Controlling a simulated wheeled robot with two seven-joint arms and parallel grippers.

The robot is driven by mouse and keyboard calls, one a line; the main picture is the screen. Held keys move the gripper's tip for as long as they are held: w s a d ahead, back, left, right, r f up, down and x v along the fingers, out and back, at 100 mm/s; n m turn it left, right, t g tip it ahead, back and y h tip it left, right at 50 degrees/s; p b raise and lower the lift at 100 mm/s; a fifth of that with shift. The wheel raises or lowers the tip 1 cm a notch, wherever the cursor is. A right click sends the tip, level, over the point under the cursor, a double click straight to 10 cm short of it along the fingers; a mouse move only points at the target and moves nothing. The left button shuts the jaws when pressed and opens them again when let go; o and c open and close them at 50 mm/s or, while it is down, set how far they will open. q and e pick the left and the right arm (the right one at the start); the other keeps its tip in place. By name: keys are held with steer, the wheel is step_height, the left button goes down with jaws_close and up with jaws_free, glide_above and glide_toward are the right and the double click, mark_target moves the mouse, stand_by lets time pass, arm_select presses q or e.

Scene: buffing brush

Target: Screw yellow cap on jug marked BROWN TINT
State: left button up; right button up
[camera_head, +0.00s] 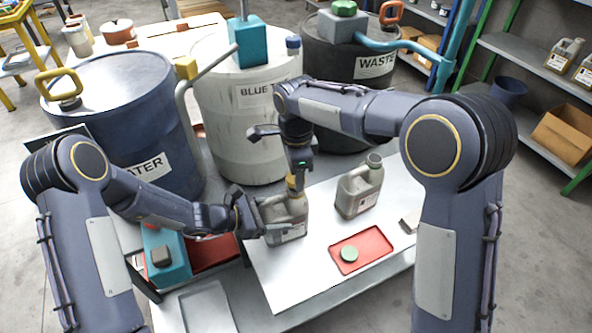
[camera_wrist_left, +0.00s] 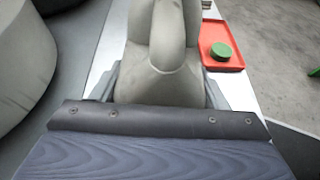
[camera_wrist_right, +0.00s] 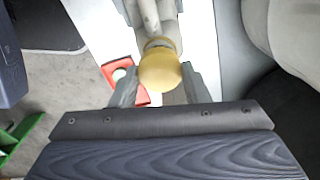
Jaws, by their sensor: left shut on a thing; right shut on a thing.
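A grey jug with a label (camera_head: 291,231) stands on the white board; its label is too small to read. My left gripper (camera_head: 262,232) is shut on the jug's body from the left, and the jug (camera_wrist_left: 158,65) fills the space between its fingers in the left wrist view. A yellow cap (camera_wrist_right: 160,71) sits at the jug's mouth in the right wrist view. My right gripper (camera_head: 294,182) points down over the jug with its fingers on either side of the yellow cap (camera_head: 293,184). How far the cap is threaded is hidden.
A second open grey jug (camera_head: 359,187) stands to the right on the white board (camera_head: 318,205). A red tray (camera_head: 375,236) holds a green cap (camera_head: 349,254). Large drums marked WATER (camera_head: 135,120), BLUE (camera_head: 242,140) and WASTE (camera_head: 340,95) stand behind.

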steer(key=shift+f, duration=0.85)
steer(key=shift+f, duration=0.55)
